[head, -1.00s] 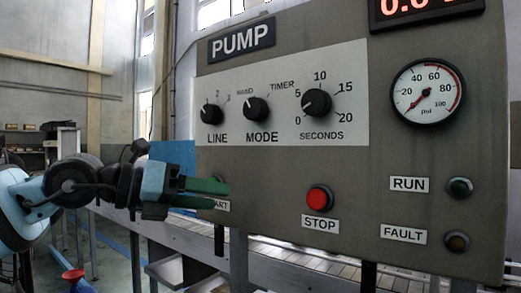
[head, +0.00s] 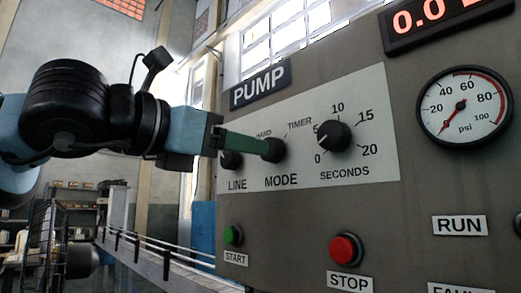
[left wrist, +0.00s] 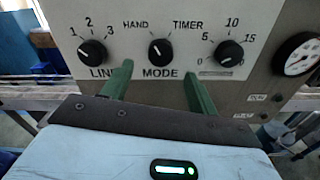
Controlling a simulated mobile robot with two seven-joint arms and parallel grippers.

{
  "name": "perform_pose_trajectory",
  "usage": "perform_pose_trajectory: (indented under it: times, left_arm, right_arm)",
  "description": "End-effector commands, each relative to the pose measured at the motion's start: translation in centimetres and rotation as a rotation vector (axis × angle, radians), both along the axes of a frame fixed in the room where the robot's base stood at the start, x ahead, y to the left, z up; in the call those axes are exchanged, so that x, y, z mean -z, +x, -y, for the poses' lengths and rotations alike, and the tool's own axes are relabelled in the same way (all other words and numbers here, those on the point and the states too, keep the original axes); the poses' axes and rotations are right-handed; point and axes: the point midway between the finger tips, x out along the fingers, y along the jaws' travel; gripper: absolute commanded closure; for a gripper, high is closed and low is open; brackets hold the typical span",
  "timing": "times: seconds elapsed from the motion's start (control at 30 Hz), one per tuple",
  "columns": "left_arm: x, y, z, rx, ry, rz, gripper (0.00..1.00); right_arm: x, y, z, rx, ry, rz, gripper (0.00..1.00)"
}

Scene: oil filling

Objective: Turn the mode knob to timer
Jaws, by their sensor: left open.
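The black mode knob (head: 274,150) is on the pump control panel (head: 290,215), between HAND and TIMER. In the left wrist view the mode knob (left wrist: 160,52) has its white mark tilted up and left, toward HAND. My left gripper (head: 262,148) comes in from the left, its green fingers reaching the knob and partly covering it in the head view. In the left wrist view its open fingers (left wrist: 158,70) point at the panel, one on each side of the knob and slightly below it. Contact cannot be told. My right gripper is not in view.
The line knob (head: 231,160) is close on the left, partly behind my fingers. The seconds knob (head: 333,135) is on the right. Below are the green start button (head: 233,235) and red stop button (head: 345,249). A pressure gauge (head: 464,104) and red display (head: 435,20) are farther right.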

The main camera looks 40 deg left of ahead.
Motion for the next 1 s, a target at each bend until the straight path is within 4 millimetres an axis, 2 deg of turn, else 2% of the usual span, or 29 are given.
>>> perform_pose_trajectory:
  times: [0.1,0.33,0.73,1.0]
  left_arm:
    - [0.0,2.0,0.1,-0.001,0.0,-0.004,0.41]
    - [0.0,4.6,0.4,0.001,0.0,-0.002,0.41]
    - [0.0,5.2,0.4,0.002,-0.001,-0.001,0.41]
    - [0.0,5.2,0.4,0.002,-0.001,-0.001,0.76]
  right_arm:
    - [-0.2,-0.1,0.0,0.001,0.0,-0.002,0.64]
    - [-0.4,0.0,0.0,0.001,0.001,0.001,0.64]
    - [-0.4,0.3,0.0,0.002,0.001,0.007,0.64]
    - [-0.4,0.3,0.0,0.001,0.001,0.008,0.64]
